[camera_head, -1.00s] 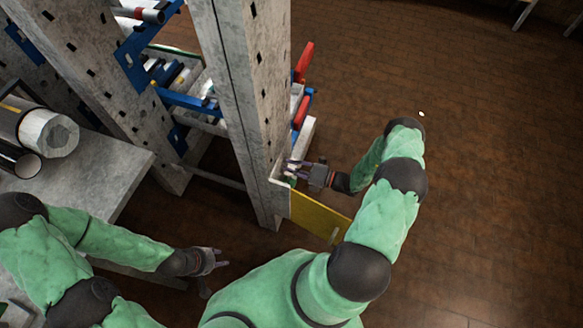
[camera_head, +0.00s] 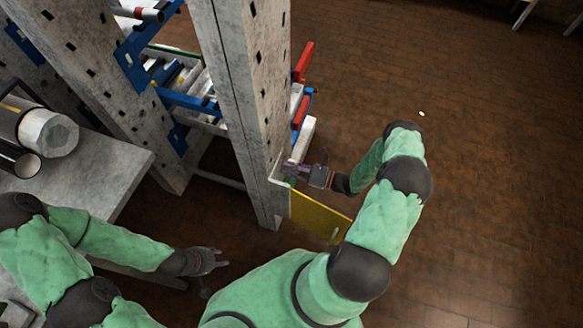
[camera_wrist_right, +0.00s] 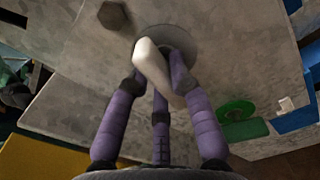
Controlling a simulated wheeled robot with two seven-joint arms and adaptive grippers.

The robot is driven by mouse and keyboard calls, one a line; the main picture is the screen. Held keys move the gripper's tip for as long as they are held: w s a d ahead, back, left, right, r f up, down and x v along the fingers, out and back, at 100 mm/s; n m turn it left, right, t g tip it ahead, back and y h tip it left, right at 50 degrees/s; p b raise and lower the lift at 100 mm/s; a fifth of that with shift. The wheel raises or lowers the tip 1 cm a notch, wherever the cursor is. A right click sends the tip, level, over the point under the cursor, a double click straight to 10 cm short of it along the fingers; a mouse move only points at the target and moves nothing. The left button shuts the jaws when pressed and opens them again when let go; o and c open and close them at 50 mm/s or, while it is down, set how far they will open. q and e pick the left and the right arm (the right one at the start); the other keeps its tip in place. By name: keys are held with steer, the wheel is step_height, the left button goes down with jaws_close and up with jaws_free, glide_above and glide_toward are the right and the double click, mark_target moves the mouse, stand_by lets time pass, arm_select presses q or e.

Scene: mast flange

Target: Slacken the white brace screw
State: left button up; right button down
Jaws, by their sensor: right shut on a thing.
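The white brace screw (camera_wrist_right: 158,72) shows in the right wrist view as a pale elongated grip in front of a round grey washer (camera_wrist_right: 185,45) on the grey metal. My right gripper (camera_wrist_right: 160,75) is shut on it, with purple fingers on both sides and a third finger below. In the head view my right gripper (camera_head: 292,170) is at the foot of the grey upright (camera_head: 245,100), and its fingers hide the screw. My left gripper (camera_head: 220,259) is open and empty, low at the left, away from the upright.
A green round knob (camera_wrist_right: 237,110) and a dark hex bolt (camera_wrist_right: 113,15) are near the screw. A yellow panel (camera_head: 318,216) lies below the right gripper. Red handles (camera_head: 304,62) stick out beside the upright.

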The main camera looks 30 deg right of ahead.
steer(key=c, duration=1.3)
jaws_free()
steer(key=shift+a+f, duration=0.1)
steer(key=shift+a, duration=0.05)
steer(key=shift+o, duration=0.2)
steer(key=v, duration=0.5)
